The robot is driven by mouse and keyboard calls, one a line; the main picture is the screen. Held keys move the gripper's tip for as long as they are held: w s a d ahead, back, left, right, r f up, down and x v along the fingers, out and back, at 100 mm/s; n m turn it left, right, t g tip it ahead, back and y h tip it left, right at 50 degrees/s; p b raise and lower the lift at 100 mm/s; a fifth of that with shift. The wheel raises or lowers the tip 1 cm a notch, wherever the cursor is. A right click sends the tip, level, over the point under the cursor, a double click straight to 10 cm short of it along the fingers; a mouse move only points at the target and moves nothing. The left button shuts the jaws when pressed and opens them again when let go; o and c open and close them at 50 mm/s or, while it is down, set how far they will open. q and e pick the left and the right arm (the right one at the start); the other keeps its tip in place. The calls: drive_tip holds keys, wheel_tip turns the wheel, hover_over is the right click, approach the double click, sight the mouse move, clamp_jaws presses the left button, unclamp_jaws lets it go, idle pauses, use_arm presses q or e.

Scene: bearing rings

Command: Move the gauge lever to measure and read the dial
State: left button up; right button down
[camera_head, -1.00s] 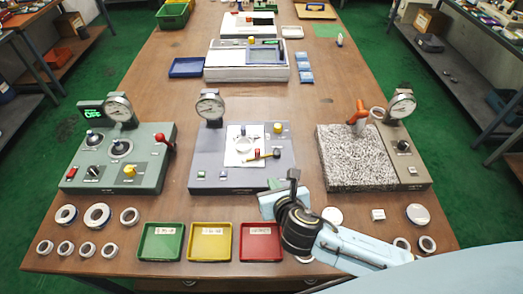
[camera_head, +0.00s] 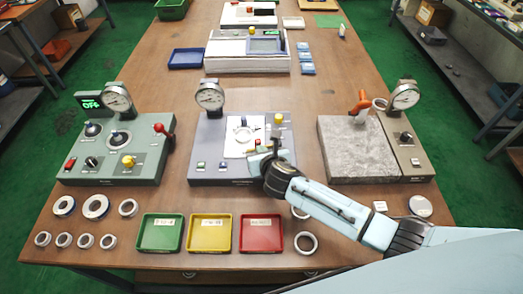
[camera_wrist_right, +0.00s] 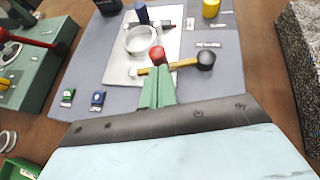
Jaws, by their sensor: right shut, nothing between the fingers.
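The middle grey gauge station (camera_head: 205,150) carries a round dial (camera_head: 209,96) on a post; its reading is too small to make out. A metal ring (camera_wrist_right: 140,39) lies on the station's white plate (camera_head: 238,150). A yellow lever with a black knob (camera_wrist_right: 205,58) lies across the front of the plate, with a red knob (camera_wrist_right: 155,53) beside it. My right gripper (camera_head: 258,158) is over the front right of this station. Its green fingers (camera_wrist_right: 157,80) are shut and empty, close to the red knob and lever; I cannot tell whether they touch. My left gripper is out of view.
A green station (camera_head: 110,160) with a red-knobbed lever stands left, a stone block (camera_head: 352,150) with another dial right. Green, yellow and red trays (camera_head: 210,249) and several loose rings (camera_head: 95,206) lie along the front edge.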

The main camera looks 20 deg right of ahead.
drive_tip(key=shift+w, duration=0.2)
drive_tip(key=shift+w+a+r+m+h+p, duration=0.1)
drive_tip(key=shift+w+a+m+h+p, duration=0.25)
drive_tip(key=shift+m+h, duration=0.3)
drive_tip(key=shift+w+a+m+g+h, duration=0.15)
drive_tip(key=shift+w+m+h, duration=0.2)
drive_tip(key=shift+m+h, duration=0.25)
drive_tip(key=shift+w+d+m+g+h, duration=0.15)
drive_tip(key=shift+w+m+h, duration=0.15)
drive_tip(key=shift+m+h, duration=0.2)
